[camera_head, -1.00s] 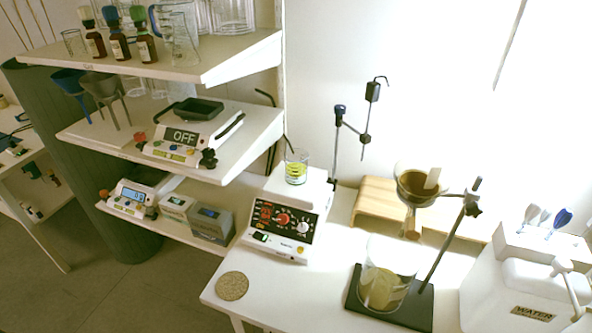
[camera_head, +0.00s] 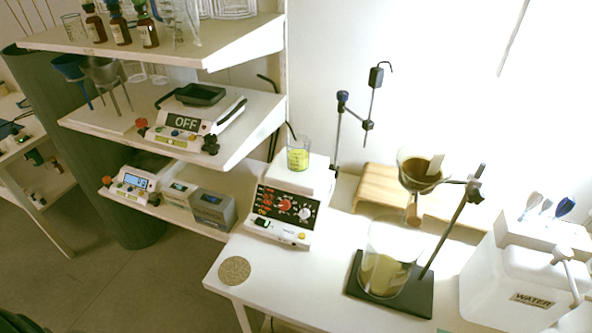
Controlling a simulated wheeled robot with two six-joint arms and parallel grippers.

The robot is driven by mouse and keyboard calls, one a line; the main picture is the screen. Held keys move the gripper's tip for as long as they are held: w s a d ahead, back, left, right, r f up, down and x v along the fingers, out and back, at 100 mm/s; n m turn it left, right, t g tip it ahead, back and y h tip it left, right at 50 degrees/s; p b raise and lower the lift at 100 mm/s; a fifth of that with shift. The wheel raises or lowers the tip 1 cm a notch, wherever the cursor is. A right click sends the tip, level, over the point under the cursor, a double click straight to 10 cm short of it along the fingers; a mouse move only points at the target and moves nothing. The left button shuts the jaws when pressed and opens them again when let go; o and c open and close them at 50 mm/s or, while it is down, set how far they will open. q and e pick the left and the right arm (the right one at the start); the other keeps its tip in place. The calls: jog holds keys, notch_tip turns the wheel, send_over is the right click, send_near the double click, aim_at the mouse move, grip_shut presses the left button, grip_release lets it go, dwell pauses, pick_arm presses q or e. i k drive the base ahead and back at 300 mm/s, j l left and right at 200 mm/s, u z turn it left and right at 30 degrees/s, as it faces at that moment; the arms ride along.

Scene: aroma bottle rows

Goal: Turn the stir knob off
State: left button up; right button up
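The white hotplate stirrer (camera_head: 314,178) stands on the white table, left of its middle. Its dark front panel carries a red knob (camera_head: 284,205) and a white knob (camera_head: 305,213), with red markings around them. The panel print is too small to tell which one is the stir knob. A lit green switch (camera_head: 263,223) sits at the panel's lower left. A beaker of yellow liquid (camera_head: 298,158) stands on the stirrer's top plate. Neither of my grippers is in view.
A cork disc (camera_head: 234,270) lies at the table's front left. A stand with a black base (camera_head: 416,293), a funnel (camera_head: 421,172) and a large beaker (camera_head: 386,262) is to the right. A WATER container (camera_head: 500,284) is at far right. Shelves (camera_head: 245,146) hold balances at left.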

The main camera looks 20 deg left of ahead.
aim_at(305, 213)
jog(key=k+l, duration=0.15)
jog(key=l, duration=0.25)
jog(key=k+l, duration=0.2)
jog(key=l, duration=0.15)
jog(key=k+l+u, duration=0.1)
jog(key=l, duration=0.3)
jog(key=k, duration=0.1)
